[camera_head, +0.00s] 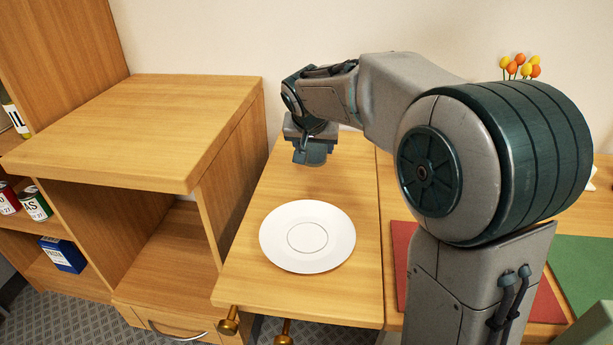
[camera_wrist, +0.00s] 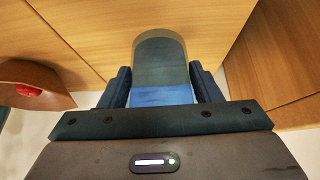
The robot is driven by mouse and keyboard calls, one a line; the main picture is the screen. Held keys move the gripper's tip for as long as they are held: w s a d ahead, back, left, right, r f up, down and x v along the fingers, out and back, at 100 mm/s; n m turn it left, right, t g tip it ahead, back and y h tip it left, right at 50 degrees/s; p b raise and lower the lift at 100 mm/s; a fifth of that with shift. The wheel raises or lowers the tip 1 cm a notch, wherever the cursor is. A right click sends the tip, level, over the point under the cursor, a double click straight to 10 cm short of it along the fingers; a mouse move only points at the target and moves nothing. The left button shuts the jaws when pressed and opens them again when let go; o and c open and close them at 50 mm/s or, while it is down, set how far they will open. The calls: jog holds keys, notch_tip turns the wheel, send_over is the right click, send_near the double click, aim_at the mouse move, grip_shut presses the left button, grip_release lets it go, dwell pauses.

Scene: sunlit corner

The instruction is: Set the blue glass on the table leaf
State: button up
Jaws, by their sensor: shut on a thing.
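My gripper (camera_head: 312,154) is over the back part of the wooden table leaf (camera_head: 355,190), near the wall. In the wrist view the blue glass (camera_wrist: 160,70) sits between the two dark fingers, and my gripper is shut on it. The glass looks see-through, with a stronger blue band near the gripper. In the head view I cannot clearly tell the glass from the gripper. I cannot tell whether the glass touches the leaf.
A white plate (camera_head: 330,250) lies on the front half of the leaf. A wooden cabinet (camera_head: 140,120) stands higher on the left. A red mat (camera_head: 402,245) and a green mat (camera_head: 585,275) lie to the right. Bare wood shows between plate and gripper.

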jog(key=shift+s+a+f, duration=0.8)
jog(key=shift+a+f, duration=0.05)
jog(key=shift+a, duration=0.25)
jog(key=shift+f+b, duration=0.9)
jog(key=shift+f, duration=1.05)
jog(key=shift+f, duration=0.15)
jog(key=o, duration=1.1)
